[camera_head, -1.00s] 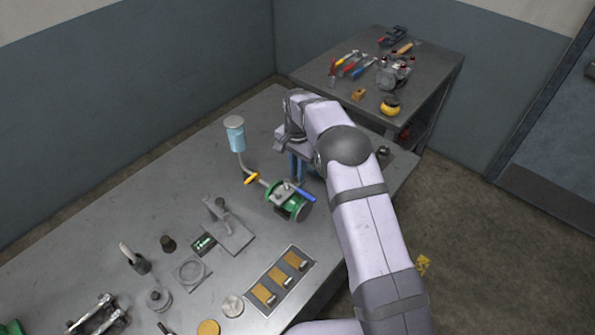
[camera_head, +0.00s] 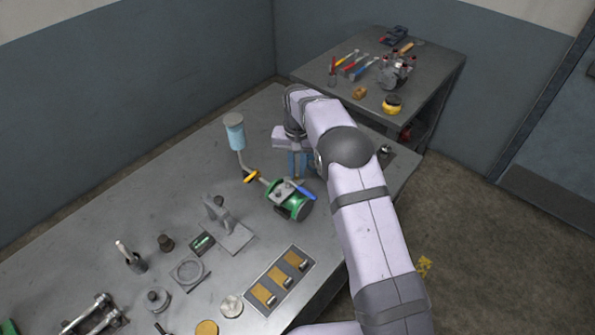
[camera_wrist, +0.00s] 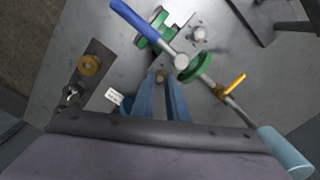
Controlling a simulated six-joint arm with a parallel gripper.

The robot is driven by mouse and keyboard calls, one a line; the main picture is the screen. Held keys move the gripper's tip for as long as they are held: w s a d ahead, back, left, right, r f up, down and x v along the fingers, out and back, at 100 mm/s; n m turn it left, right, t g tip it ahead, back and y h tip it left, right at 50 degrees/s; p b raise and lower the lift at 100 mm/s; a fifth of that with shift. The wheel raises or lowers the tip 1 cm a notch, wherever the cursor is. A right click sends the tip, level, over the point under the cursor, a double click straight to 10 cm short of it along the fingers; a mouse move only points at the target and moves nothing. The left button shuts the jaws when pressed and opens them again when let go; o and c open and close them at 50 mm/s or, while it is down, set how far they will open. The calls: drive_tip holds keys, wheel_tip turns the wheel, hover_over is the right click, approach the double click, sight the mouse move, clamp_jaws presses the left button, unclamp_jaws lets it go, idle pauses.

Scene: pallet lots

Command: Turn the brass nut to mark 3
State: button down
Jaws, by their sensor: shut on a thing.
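In the wrist view, the two blue fingers of my gripper (camera_wrist: 161,84) are closed around a small brass-coloured piece (camera_wrist: 160,75), which I take for the brass nut. It sits close beside the green valve body (camera_wrist: 150,28) with the long blue lever (camera_wrist: 142,25). In the head view my gripper (camera_head: 297,168) points down just behind the green valve (camera_head: 290,206). The nut is mostly hidden there by the fingers. I cannot make out any numbered marks, so the nut's mark position cannot be told.
A yellow lever (camera_head: 251,177) and a pipe lead to a light-blue cup (camera_head: 235,132) left of my gripper. A tray (camera_head: 262,277) lies in front.

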sight(297, 174)
drive_tip(key=n, duration=0.4)
drive_tip(key=shift+a+r+n, duration=0.1)
drive_tip(key=shift+n, duration=0.3)
idle(0.4)
drive_tip(key=c, duration=1.7)
unclamp_jaws()
drive_tip(key=shift+c, duration=0.2)
drive_tip(key=shift+b, duration=0.35)
drive_tip(key=shift+r+b, duration=1.15)
drive_tip(key=shift+r, duration=2.5)
